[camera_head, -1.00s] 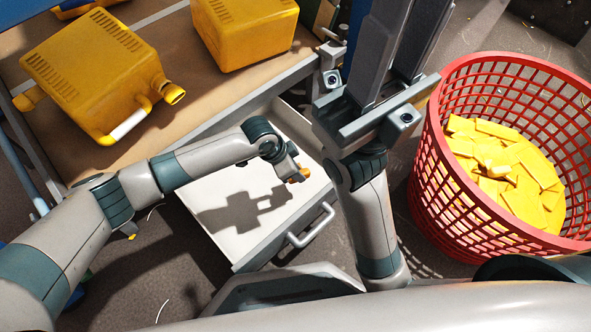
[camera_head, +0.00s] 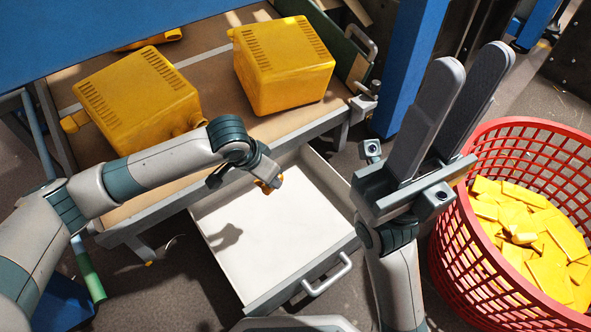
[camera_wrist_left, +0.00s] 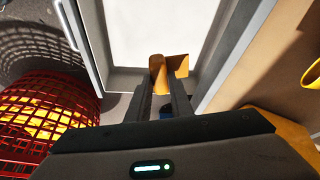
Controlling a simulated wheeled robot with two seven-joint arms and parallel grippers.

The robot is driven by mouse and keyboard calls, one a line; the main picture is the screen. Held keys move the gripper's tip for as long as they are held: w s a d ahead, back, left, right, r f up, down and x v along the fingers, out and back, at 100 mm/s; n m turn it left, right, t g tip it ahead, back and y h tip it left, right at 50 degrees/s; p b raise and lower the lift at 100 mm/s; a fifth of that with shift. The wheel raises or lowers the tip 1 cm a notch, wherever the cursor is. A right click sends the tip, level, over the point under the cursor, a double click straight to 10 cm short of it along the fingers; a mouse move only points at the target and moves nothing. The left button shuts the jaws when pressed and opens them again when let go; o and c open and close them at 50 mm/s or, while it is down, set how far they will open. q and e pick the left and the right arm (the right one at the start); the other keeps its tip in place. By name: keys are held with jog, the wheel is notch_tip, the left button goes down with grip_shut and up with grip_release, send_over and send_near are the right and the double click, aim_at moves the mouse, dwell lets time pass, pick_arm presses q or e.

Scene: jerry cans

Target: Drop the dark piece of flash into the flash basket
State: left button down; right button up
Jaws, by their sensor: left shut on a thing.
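My left gripper (camera_head: 267,181) is shut on a small orange-brown piece of flash (camera_head: 275,183), held above the back part of the open white drawer. In the left wrist view the piece (camera_wrist_left: 158,74) sits between the fingertips (camera_wrist_left: 163,88) and looks darker than the yellow pieces. The flash basket (camera_head: 447,235) is a red lattice basket at the right, well apart from my left gripper. Yellow flash pieces (camera_head: 535,240) lie inside it. It also shows at the left of the wrist view (camera_wrist_left: 25,85). My right gripper (camera_head: 468,75) is open and empty, pointing up between drawer and basket.
The open white drawer (camera_head: 275,240) is empty, with a grey handle (camera_head: 327,276) in front. A blue post (camera_head: 405,60) rises behind my right gripper.

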pick_arm(q)
jog(key=s+a+r+n+t+y+p, duration=0.1)
jog(key=a+r+n, duration=0.7)
jog(key=a+r, duration=0.8)
notch_tip(320, 180, up, 2)
jog(key=shift+s+r+y, duration=0.25)
jog(key=shift+s+y, duration=0.5)
jog(key=shift+y, duration=0.15)
